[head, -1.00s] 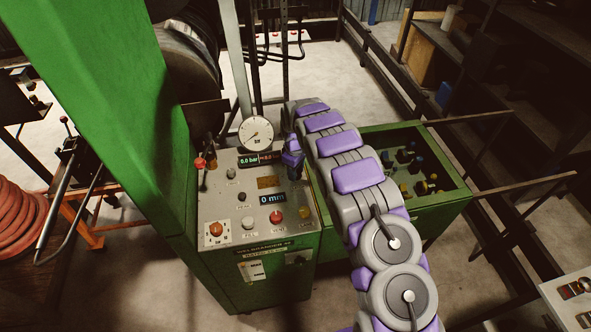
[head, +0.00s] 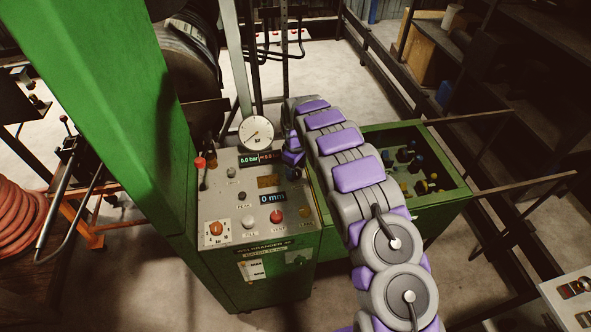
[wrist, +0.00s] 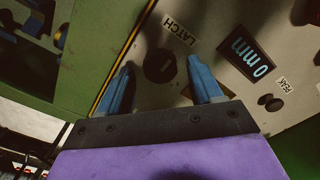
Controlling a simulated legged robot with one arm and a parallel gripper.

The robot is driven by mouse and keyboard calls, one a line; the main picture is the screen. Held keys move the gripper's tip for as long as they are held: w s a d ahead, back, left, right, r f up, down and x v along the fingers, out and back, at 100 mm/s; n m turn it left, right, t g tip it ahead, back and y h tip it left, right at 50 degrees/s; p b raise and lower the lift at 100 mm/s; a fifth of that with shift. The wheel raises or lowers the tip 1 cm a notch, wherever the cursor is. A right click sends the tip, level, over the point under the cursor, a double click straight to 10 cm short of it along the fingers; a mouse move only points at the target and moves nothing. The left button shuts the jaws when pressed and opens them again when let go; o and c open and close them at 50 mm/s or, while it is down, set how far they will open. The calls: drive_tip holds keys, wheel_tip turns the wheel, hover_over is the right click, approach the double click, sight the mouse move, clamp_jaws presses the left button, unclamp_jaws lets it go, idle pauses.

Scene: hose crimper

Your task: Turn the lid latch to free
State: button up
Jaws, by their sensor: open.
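The latch knob (wrist: 159,66) is a dark round knob beside the printed word LATCH on the grey panel, in the wrist view. My gripper (wrist: 160,62) has two blue fingers, open, one on each side of the knob. The knob lies between the fingertips with a gap showing on both sides; I cannot tell how far the tips are above the panel. In the head view my gripper (head: 293,165) is over the right edge of the panel and hides the latch. The way the knob points is too dark to read.
The control panel (head: 213,190) carries a "0 mm" display (head: 272,197), a red button (head: 276,216), an orange selector (head: 215,228) and a red-tipped lever (head: 199,163). A round gauge (head: 256,133) stands behind. A green open bin (head: 455,200) lies right of my arm.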

sight(296, 172)
wheel_tip(296, 172, up, 16)
drive_tip(key=shift+r+p, duration=0.25)
drive_tip(key=shift+p, duration=0.1)
idle(0.5)
drive_tip(key=s+d+r+m+h+b, duration=0.15)
drive_tip(key=s+d+r+m, duration=0.3)
drive_tip(key=s+d, duration=0.45)
drive_tip(key=s+d+r+m+y+b, duration=0.1)
drive_tip(key=s+d+r+m+b, duration=0.15)
drive_tip(key=s+d+r, duration=0.65)
drive_tip(key=s+f+m+g+b, duration=0.1)
drive_tip(key=s+f, duration=0.3)
drive_tip(key=s, duration=1.2)
drive_tip(key=s+d+f+m+b, duration=0.1)
drive_tip(key=s+f+m, duration=0.3)
drive_tip(key=s, duration=1.2)
drive_tip(key=shift+d+f+g, duration=0.15)
drive_tip(key=shift+f+g, duration=0.25)
